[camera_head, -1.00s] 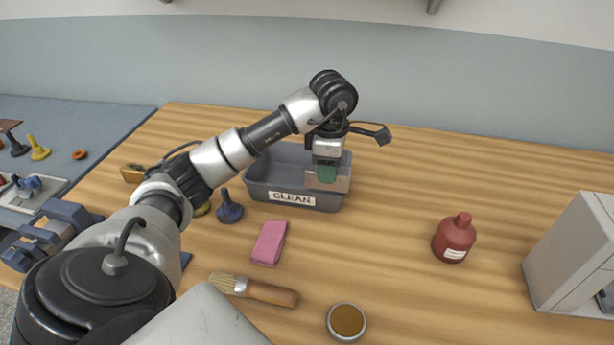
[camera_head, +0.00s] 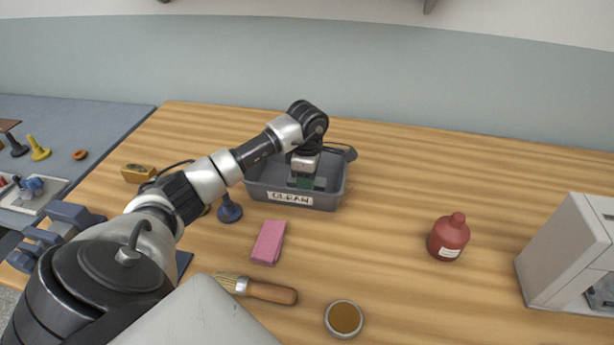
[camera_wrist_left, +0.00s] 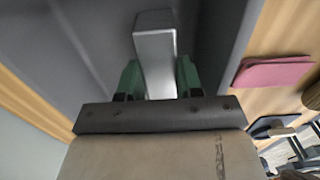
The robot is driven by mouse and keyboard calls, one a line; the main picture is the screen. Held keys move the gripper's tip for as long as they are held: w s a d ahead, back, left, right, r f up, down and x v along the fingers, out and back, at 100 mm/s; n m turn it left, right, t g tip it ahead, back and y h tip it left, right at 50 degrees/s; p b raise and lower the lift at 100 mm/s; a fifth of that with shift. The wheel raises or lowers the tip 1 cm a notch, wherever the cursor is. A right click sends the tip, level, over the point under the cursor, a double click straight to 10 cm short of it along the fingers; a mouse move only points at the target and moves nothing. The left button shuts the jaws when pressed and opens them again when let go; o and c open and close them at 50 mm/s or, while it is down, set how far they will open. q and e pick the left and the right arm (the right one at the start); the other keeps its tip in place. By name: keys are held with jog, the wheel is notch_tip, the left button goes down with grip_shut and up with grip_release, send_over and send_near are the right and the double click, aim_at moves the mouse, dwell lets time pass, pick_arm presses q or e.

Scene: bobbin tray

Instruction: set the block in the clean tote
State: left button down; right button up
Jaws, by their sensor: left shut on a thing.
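The clean tote (camera_head: 333,201) is a grey open bin with a CLEAN label on its front wall, standing at the back of the wooden table. My left gripper (camera_head: 305,182) reaches down inside the tote, its green fingertips low between the walls. In the left wrist view the gripper (camera_wrist_left: 158,82) is shut on a silver-grey block (camera_wrist_left: 155,50), with a green finger on each side. Grey tote walls surround it there. In the head view the block is mostly hidden; I cannot tell whether it touches the tote floor. My right gripper is not in view.
In front of the tote lie a pink block-like piece (camera_head: 268,241), a brush (camera_head: 256,288) and a round dish (camera_head: 344,318). A dark blue knobbed piece (camera_head: 229,208) stands by the tote's left corner. A red bottle (camera_head: 449,238) stands right.

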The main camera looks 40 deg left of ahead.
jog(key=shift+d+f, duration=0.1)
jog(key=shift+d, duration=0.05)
pick_arm(q)
jog(key=shift+f, duration=0.15)
jog(key=c, duration=0.7)
grip_release()
jog(key=shift+c, duration=0.2)
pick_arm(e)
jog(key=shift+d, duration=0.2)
pick_arm(q)
jog(key=shift+r, duration=0.65)
notch_tip(320, 180, up, 11)
jog(key=b, duration=0.2)
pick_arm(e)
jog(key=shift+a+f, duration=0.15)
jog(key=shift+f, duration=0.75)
